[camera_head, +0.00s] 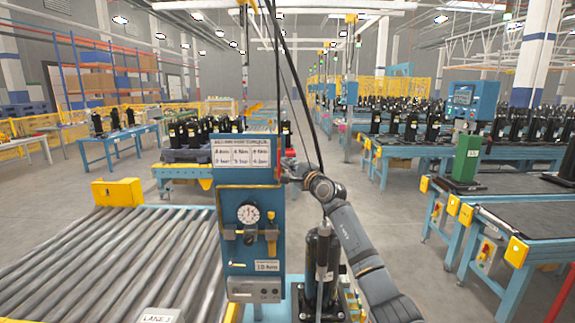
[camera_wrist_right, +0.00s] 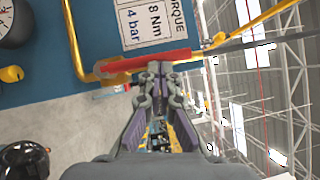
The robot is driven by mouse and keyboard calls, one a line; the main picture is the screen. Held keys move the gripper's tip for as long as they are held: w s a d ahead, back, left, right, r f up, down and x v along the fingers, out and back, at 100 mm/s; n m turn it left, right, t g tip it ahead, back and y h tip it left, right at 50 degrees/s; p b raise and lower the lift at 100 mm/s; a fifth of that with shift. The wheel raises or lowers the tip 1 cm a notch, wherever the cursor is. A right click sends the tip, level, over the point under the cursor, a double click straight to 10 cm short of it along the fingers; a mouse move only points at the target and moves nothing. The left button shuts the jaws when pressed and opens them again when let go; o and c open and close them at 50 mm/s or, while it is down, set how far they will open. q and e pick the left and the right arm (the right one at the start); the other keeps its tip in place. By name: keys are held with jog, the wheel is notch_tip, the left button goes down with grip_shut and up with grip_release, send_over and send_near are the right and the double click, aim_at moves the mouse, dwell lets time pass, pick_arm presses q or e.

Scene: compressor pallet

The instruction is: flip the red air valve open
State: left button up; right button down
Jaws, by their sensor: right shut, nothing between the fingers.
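The red air valve handle (camera_wrist_right: 125,64) is a long red bar in the right wrist view. It lies roughly in line with the yellow pipe (camera_wrist_right: 235,35) beside the blue panel. My right gripper (camera_wrist_right: 157,68) is shut and empty, its fingertips right at the handle's edge. I cannot tell whether they touch it. In the head view the right gripper (camera_head: 291,172) is at the right edge of the blue panel (camera_head: 234,200), and only a little red shows there. My left gripper is not in view.
The panel carries a torque sign (camera_head: 246,150), a round gauge (camera_head: 248,213) and yellow fittings. A black compressor (camera_head: 322,255) stands below my right arm. A roller conveyor (camera_head: 100,255) lies to the left, and open floor (camera_head: 400,235) to the right.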

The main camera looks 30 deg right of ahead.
jog(key=s+d+b, duration=0.3)
jog(key=s+b, duration=0.5)
jog(key=s, duration=0.4)
jog(key=shift+s+d, duration=0.2)
jog(key=shift+s, duration=0.2)
